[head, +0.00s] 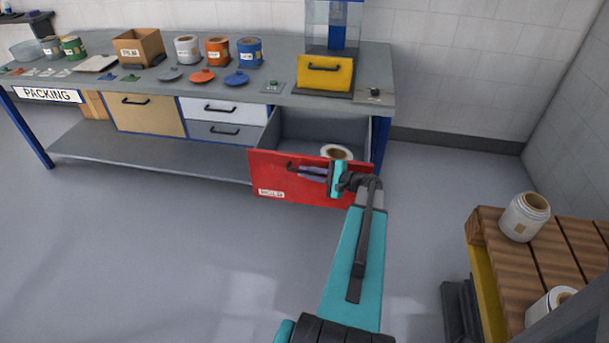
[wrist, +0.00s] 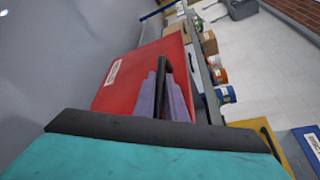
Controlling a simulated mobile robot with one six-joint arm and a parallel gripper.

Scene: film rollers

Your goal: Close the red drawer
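The red drawer (head: 275,178) is pulled far out from under the right end of the grey bench. It also shows in the wrist view (wrist: 128,85). A white roll with a brown core (head: 337,152) lies inside it. The drawer's dark bar handle (wrist: 164,68) is on its red front. My gripper (head: 313,172) is at this handle, with its purple-grey fingers on either side of the bar. The fingers look closed on the handle in the wrist view (wrist: 164,97). My teal wrist hides the right part of the front.
Closed drawers in tan (head: 148,118), white (head: 215,112) and grey (head: 222,133) sit left of it. A yellow drawer unit (head: 325,73) stands on the bench (head: 180,88). A wooden pallet with rolls (head: 510,250) stands at right. The floor in front is clear.

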